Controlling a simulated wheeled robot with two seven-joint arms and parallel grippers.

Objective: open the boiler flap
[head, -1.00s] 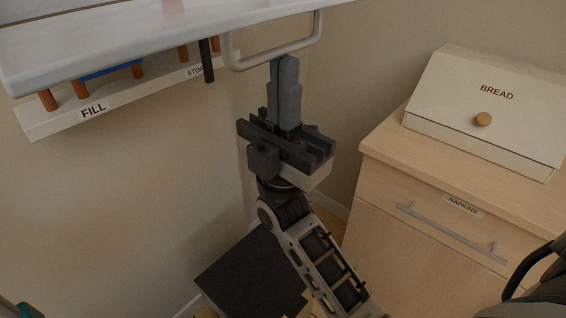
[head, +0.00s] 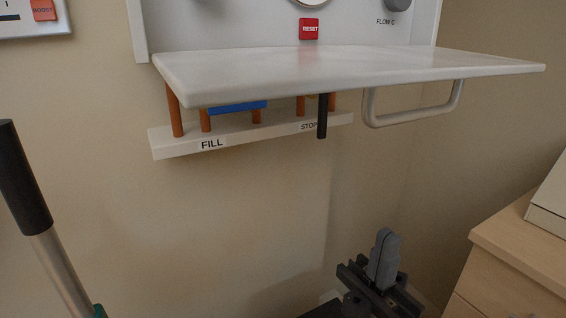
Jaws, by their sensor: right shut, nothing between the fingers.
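The boiler flap (head: 330,72) is a white panel that stands out roughly level from the boiler front (head: 240,28), swung down and open. Its grey loop handle (head: 415,118) hangs under the panel near the right end. My right gripper (head: 385,240) is at the bottom right, fingers pointing up and shut with nothing between them. It is well below the handle in the picture and apart from it. My left gripper is not in view.
Under the flap are copper pipes (head: 177,112), a blue lever (head: 236,106), a black lever (head: 322,117) and a rail labelled FILL (head: 212,144). A red RESET button (head: 308,29) shows above. A black-gripped pole (head: 22,180) stands left; a wooden cabinet (head: 525,250) stands right.

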